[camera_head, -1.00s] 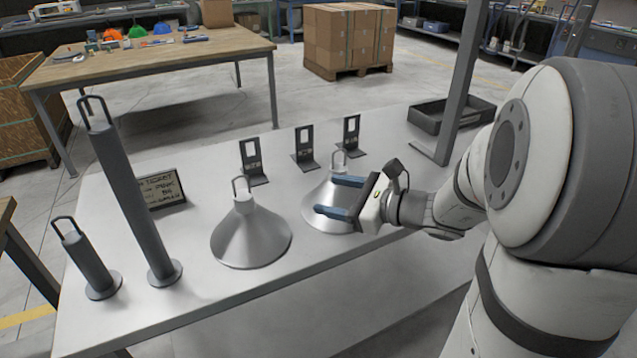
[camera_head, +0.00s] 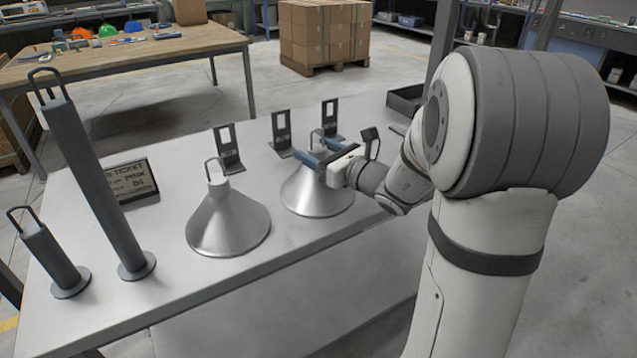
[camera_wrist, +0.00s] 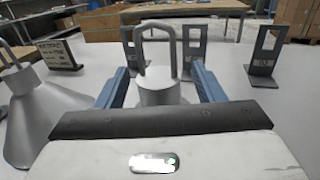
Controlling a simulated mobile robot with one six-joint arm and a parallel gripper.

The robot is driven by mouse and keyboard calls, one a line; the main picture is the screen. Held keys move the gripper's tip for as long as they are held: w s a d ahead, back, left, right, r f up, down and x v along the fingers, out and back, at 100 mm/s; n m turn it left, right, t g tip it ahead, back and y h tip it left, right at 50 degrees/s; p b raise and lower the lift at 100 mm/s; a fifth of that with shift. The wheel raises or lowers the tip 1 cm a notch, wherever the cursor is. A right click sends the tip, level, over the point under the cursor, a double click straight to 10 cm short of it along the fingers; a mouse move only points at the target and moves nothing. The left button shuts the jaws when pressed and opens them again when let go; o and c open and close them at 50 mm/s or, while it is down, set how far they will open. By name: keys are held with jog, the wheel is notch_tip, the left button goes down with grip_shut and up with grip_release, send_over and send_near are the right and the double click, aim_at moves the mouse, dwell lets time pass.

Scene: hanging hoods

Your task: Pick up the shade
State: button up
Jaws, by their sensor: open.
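Two silver cone-shaped shades with wire loops on top stand on the white table. The right shade (camera_head: 318,197) has my gripper (camera_head: 306,150) at its neck. In the wrist view the neck and loop of this shade (camera_wrist: 158,92) stand between the two blue fingers of my gripper (camera_wrist: 160,88), with a gap on both sides. My gripper is open. The left shade (camera_head: 228,222) stands apart to the left, and its slope also shows in the wrist view (camera_wrist: 38,115). The lower cone of the right shade is hidden by my gripper in the wrist view.
Several dark slotted brackets (camera_head: 229,152) stand behind the shades. A dark sign (camera_head: 132,183) stands left of them. A tall grey post (camera_head: 95,175) and a short one (camera_head: 52,258), both with loops, stand at the left. A black tray (camera_head: 404,100) lies at the back right.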

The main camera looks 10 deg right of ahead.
jog(key=shift+c, duration=0.4)
grip_shut()
